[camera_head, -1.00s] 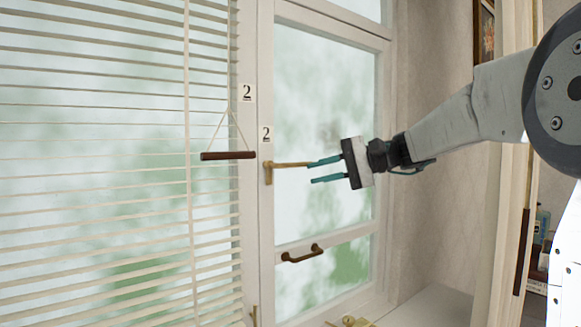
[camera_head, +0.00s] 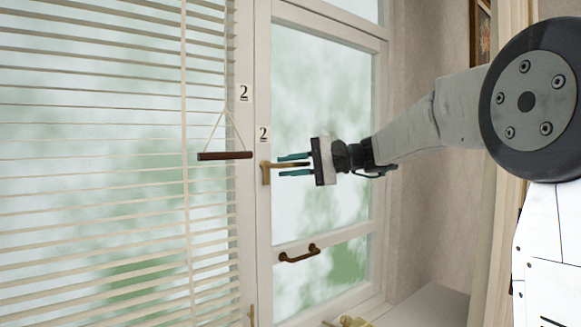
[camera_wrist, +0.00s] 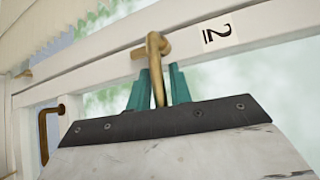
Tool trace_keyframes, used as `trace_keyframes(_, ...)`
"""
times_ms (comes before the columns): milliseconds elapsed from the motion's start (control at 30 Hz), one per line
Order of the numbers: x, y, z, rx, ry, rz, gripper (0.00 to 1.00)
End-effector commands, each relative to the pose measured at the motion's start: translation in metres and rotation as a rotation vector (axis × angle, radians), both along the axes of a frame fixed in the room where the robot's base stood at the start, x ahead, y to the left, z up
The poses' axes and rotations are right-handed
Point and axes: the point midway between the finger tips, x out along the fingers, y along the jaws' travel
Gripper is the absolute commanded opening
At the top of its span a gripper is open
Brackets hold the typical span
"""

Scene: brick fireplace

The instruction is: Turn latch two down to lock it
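Latch two (camera_head: 266,173) is a brass lever on the white window frame, just below a "2" label (camera_head: 263,133). Its lever points sideways to the right, roughly level. My gripper (camera_head: 281,165) reaches in from the right with its teal fingers open, one above and one below the lever. In the wrist view, the latch (camera_wrist: 155,45) has its lever lying between the two fingers (camera_wrist: 158,82), with small gaps showing on both sides. The lever's far end is hidden behind the gripper's body.
A wooden blind pull (camera_head: 224,155) hangs on cords just left of the latch, in front of the blinds (camera_head: 90,180). A bronze pull handle (camera_head: 299,254) sits lower on the window. Another "2" label (camera_head: 243,92) is above left. A brass piece (camera_head: 347,321) lies at the sill.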

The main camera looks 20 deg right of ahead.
Motion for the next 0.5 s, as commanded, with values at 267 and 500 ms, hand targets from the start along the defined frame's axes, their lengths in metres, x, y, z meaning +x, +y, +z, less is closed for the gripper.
trace_keyframes(267, -0.0003, -0.0002, 0.0002, 0.000, 0.000, 0.000, 0.00)
trace_keyframes(500, -0.0004, -0.0001, -0.0017, 0.029, 0.009, 0.001, 0.00)
